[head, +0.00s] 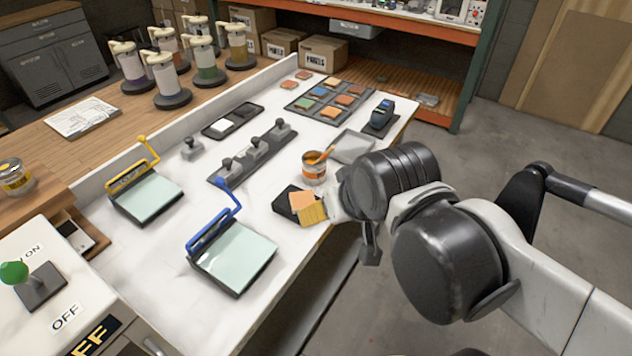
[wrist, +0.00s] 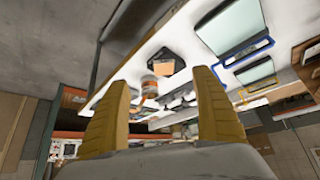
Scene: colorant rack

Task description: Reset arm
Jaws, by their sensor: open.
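My gripper (head: 314,212) is at the right front edge of the white bench, and only one yellow finger shows clearly in the head view. In the wrist view my gripper (wrist: 162,82) has its two yellow fingers spread apart with nothing between them. A black pad (head: 283,205) with an orange tile (head: 301,199) lies on the bench beside the finger in the head view. The finger overlaps part of the pad in the picture. The pad's tile (wrist: 163,67) shows beyond the fingers in the wrist view. My arm reaches in from the right.
An open can (head: 314,172) with an orange stick stands close to my wrist. A blue-handled plate (head: 236,256), a yellow-handled plate (head: 147,197) and a lever strip (head: 255,155) are on the bench. A tile tray (head: 328,100) lies farther back. Floor at right is clear.

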